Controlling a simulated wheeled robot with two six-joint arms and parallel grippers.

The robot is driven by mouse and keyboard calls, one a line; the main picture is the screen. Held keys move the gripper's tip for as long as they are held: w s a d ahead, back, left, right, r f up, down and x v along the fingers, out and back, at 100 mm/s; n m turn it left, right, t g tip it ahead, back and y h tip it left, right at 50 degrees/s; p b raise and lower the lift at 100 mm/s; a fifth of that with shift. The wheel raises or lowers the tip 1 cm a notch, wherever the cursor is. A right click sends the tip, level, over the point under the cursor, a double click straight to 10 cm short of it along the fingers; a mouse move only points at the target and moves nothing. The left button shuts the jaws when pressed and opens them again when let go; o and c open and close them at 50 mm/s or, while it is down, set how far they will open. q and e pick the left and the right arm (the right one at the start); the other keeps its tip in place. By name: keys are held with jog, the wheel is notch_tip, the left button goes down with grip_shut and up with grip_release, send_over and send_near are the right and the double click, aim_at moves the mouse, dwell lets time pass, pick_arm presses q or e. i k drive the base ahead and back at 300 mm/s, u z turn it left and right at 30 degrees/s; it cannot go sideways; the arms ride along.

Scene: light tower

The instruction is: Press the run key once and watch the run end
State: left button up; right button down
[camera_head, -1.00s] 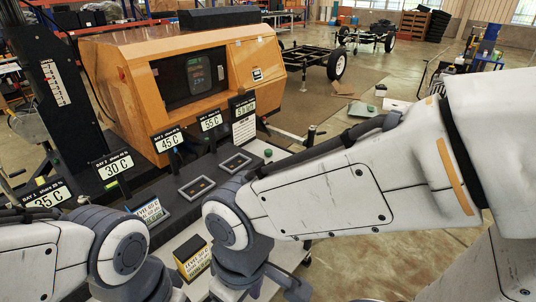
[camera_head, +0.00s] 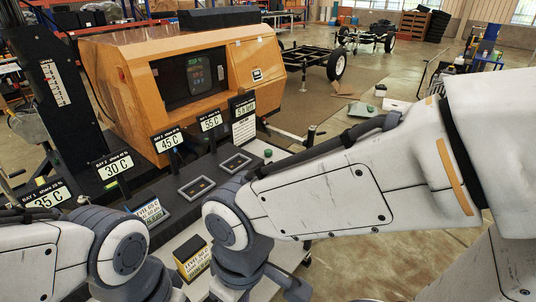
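The orange machine (camera_head: 125,85) stands at the back of the dark bench. A dark recess in its front holds a small control panel with a lit greenish display (camera_head: 197,72), too small to read. A small green knob (camera_head: 267,154) sits at the bench's right end. I cannot tell which part is the run key. My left arm comes in at the lower left and my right arm crosses from the right. Their grey wrist joints hang over the bench's near edge, well short of the machine. The fingers of both grippers are out of the picture.
Several upright cards line the bench, reading 35 C (camera_head: 47,199), 30 C (camera_head: 114,166), 45 C (camera_head: 169,144) and 55 C (camera_head: 211,121). Two grey framed trays (camera_head: 181,193) lie before them. A yellow-and-black block (camera_head: 192,259) stands near my wrists. A black column (camera_head: 60,95) rises at left.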

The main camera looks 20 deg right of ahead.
aim_at(268, 152)
jog(key=z, duration=1.75)
jog(key=i, duration=2.4)
jog(key=u, duration=3.2)
